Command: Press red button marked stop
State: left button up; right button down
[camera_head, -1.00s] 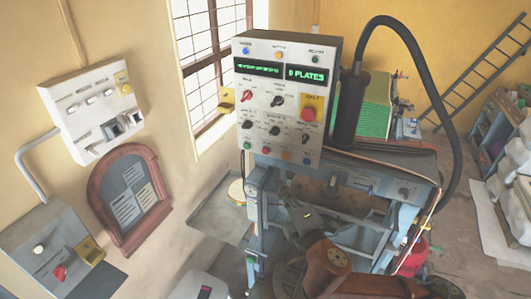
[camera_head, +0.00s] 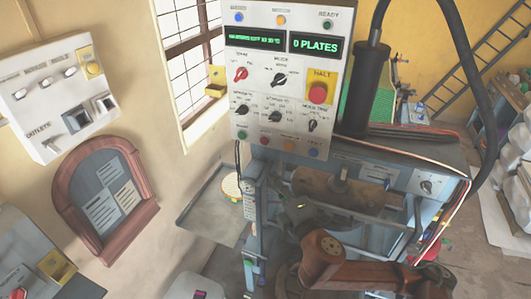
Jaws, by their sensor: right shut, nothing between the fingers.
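The white control panel (camera_head: 262,90) stands upright in the middle of the view. Its bottom row holds a small red button (camera_head: 263,141) between a green button (camera_head: 241,134) and an orange one (camera_head: 288,146). Their labels are too small to read. A large red button (camera_head: 318,92) sits on a yellow plate marked HALT, at the panel's right side. My right gripper (camera_head: 292,207) is dark, shut and empty. It shows below the panel, in front of the machine, apart from the buttons. My left gripper is out of view.
A blue-grey machine frame (camera_head: 440,180) stands below the panel, with a thick black hose (camera_head: 482,90) at right. A white switch box (camera_head: 62,95) and a wooden-framed notice board (camera_head: 105,197) are on the left wall. A grey tray (camera_head: 212,222) juts out left of the machine.

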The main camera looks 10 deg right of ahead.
jog(key=shift+s+a+r, duration=0.1)
jog(key=b, duration=0.3)
send_near(265, 140)
jog(key=w+a+f, duration=0.2)
jog(key=w+a, duration=0.2)
jog(key=a, duration=0.1)
jog(key=shift+w+d+f+b, duration=0.15)
jog(key=shift+w+d+b, duration=0.45)
jog(key=shift+w+d, duration=0.7)
